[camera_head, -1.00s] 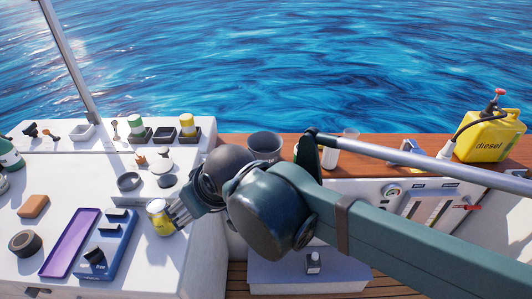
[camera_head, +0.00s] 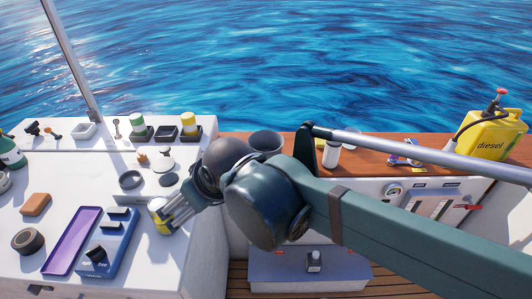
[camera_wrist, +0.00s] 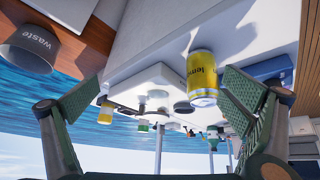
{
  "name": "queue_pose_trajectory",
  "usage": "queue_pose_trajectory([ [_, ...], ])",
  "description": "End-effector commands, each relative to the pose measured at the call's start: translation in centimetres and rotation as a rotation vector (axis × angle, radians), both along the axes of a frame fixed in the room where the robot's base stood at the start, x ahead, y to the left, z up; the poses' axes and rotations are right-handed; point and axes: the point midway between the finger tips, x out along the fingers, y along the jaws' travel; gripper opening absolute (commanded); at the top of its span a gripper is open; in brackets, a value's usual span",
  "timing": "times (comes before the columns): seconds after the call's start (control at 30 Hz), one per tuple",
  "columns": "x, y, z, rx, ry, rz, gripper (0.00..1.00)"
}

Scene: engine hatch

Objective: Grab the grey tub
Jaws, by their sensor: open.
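The grey tub (camera_head: 265,141) stands on the wooden ledge beyond my arm, partly hidden behind my wrist. In the wrist view the tub (camera_wrist: 30,48) is at the upper left, marked "waste", outside the left finger. My gripper (camera_head: 172,214) is well to the left of it and nearer, by the white counter's right edge. In the wrist view my gripper (camera_wrist: 165,82) is open, its fingers wide apart. A yellow can (camera_wrist: 202,76) shows between the fingers, closer to the right one; whether they touch is unclear. The can (camera_head: 157,216) is partly covered by my fingers in the head view.
A purple tray (camera_head: 72,241), a blue holder (camera_head: 107,245) and a brown tape roll (camera_head: 27,241) lie on the counter. A white bottle (camera_head: 331,154) and a yellow diesel can (camera_head: 488,138) stand on the ledge. Water lies beyond.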

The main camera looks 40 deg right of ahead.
Motion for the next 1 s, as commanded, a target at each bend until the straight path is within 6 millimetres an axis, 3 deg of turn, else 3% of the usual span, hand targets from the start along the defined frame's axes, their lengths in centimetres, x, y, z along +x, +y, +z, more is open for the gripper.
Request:
queue_pose_trajectory([
  [0.57,5.5,-5.6,1.2,-0.273,0.082,0.262,1.0],
  [1.0,9.9,-11.5,0.7,-0.492,0.184,0.516,1.0],
])
